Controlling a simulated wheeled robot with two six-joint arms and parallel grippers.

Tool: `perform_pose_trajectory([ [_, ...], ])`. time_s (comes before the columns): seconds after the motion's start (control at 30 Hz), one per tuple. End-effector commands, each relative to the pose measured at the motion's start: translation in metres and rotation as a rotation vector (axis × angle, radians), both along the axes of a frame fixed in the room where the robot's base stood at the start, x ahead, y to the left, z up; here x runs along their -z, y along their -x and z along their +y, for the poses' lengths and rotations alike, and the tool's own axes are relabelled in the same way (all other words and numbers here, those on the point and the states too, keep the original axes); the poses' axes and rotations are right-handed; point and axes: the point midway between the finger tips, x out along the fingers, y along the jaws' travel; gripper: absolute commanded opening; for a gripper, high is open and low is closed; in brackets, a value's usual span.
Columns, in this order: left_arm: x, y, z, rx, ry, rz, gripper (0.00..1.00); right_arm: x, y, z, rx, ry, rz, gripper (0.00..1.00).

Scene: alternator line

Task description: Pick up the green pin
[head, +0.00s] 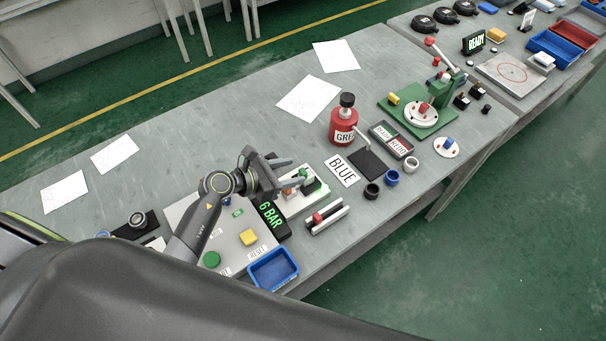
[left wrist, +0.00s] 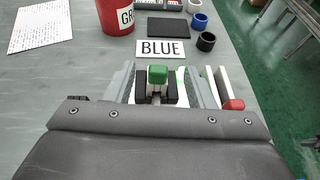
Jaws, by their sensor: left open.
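The green pin (left wrist: 158,74) shows in the left wrist view as a green-topped piece with a white front, standing in a black holder. In the head view its green top (head: 303,172) is small, over a white plate, partly hidden by my gripper. My left gripper (head: 293,171) is open, with its fingers reaching toward the pin. In the left wrist view the fingers of my left gripper (left wrist: 164,84) lie to either side of the pin and its holder, with gaps on both sides.
A red-ended rail piece (head: 325,216) lies close to the right. A BLUE card (head: 342,169), a black pad (head: 368,164), a red bottle (head: 343,126) and several rings stand beyond. A 6 BAR display (head: 271,218) and a blue tray (head: 273,269) are nearer. The table's left part is mostly clear.

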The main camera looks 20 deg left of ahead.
Motion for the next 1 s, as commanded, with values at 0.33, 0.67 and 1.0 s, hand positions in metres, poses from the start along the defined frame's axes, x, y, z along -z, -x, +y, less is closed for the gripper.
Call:
perform_pose_trajectory([
  [0.33, 0.026, -0.016, -0.013, 0.001, 0.002, 0.000, 0.49, 0.024, 0.015, -0.002, 0.003, 0.002, 0.020, 0.00],
  [0.67, 0.032, -0.033, -0.028, 0.000, 0.001, 0.001, 0.49, 0.031, 0.015, -0.007, 0.002, 0.008, 0.022, 0.00],
  [1.0, 0.032, -0.033, -0.028, 0.000, 0.000, 0.000, 0.16, 0.030, 0.013, -0.008, 0.001, 0.010, 0.020, 0.00],
])
